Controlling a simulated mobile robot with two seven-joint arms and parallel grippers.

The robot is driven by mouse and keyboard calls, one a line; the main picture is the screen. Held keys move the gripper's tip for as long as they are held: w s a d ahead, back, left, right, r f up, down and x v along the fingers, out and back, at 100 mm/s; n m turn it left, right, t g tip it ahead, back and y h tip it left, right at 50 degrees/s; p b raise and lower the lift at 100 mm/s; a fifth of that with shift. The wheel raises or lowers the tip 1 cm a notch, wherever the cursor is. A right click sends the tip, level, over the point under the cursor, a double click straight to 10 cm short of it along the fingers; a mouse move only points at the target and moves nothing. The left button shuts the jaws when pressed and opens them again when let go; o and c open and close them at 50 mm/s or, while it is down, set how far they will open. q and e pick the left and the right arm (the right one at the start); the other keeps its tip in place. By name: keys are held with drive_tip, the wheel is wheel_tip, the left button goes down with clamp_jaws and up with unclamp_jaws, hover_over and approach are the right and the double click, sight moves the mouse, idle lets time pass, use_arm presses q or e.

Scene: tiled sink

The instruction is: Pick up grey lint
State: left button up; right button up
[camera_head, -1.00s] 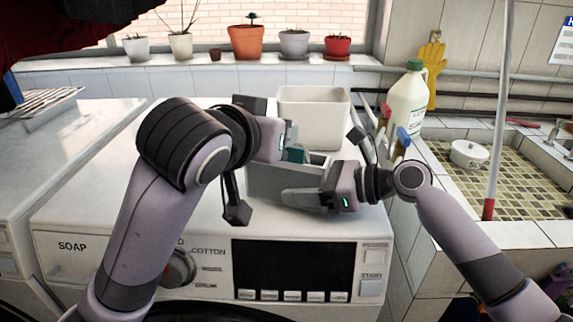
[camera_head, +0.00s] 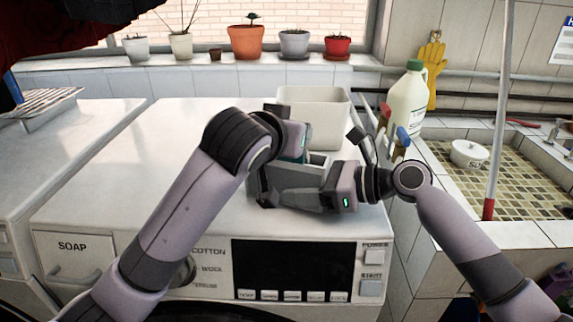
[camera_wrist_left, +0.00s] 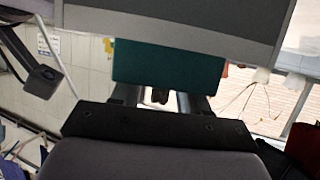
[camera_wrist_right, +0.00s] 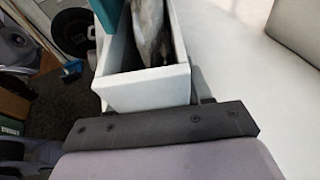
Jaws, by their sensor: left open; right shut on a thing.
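A grey open-topped box (camera_head: 285,176) stands on the white washing machine near its front edge. In the right wrist view the same box (camera_wrist_right: 150,88) holds a ragged grey clump, likely the grey lint (camera_wrist_right: 148,28). My right gripper (camera_head: 318,190) is shut on the box's near wall from the right. My left gripper (camera_wrist_left: 160,98) is open, low over the box from the left; its fingers are mostly hidden in the head view. A teal panel (camera_wrist_left: 168,66) lies close ahead of them in the left wrist view. I cannot tell whether they touch the lint.
A white bin (camera_head: 314,118) stands just behind the box. A bottle with a green cap (camera_head: 407,100) and a tiled sink (camera_head: 465,185) are at the right. The white machine top (camera_head: 150,150) is clear on the left. Potted plants line the sill.

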use_arm(q)
clamp_jaws()
idle(0.3)
wheel_tip(320, 180, up, 18)
idle(0.5)
use_arm(e)
drive_tip(key=o, duration=0.9)
